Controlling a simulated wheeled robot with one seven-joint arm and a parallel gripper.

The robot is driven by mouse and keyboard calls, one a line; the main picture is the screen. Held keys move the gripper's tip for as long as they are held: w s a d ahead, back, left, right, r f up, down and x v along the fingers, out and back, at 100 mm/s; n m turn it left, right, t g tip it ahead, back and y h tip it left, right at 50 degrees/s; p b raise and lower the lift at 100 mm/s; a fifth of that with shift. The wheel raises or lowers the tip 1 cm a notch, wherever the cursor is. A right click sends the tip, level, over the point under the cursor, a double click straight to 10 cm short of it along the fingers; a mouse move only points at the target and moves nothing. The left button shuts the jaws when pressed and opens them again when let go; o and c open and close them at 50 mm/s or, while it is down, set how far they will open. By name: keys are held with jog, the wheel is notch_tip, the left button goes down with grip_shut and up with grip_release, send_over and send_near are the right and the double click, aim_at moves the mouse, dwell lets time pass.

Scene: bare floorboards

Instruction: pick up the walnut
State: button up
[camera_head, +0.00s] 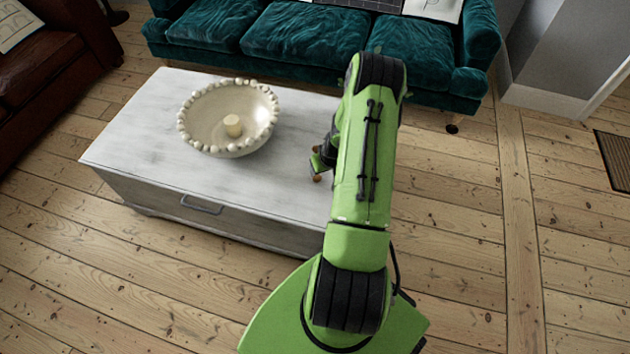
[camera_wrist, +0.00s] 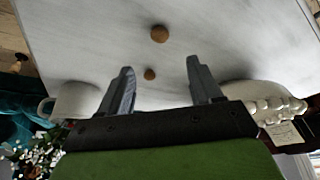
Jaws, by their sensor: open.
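Two small round brown things lie on the white table top in the wrist view. The larger one (camera_wrist: 159,34) is beyond my fingertips, and the smaller one (camera_wrist: 150,74) shows between the fingers. Either could be the walnut; I cannot tell which. In the head view a small brown thing (camera_head: 317,178) shows at the table's right end, just below my gripper (camera_head: 318,162), which is mostly hidden by my arm. In the wrist view my gripper (camera_wrist: 160,68) is open, with nothing held between its fingers.
A white cup (camera_wrist: 76,100) stands left in the wrist view.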

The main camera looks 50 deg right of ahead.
aim_at(317, 178)
jog(key=b+x, duration=0.4)
jog(key=x, duration=0.8)
jog(key=shift+w+d+f, duration=0.1)
jog(key=shift+f, duration=0.2)
jog(key=shift+c, duration=0.3)
jog(key=shift+r, duration=0.1)
jog(key=c, duration=1)
jog(key=shift+c, duration=0.2)
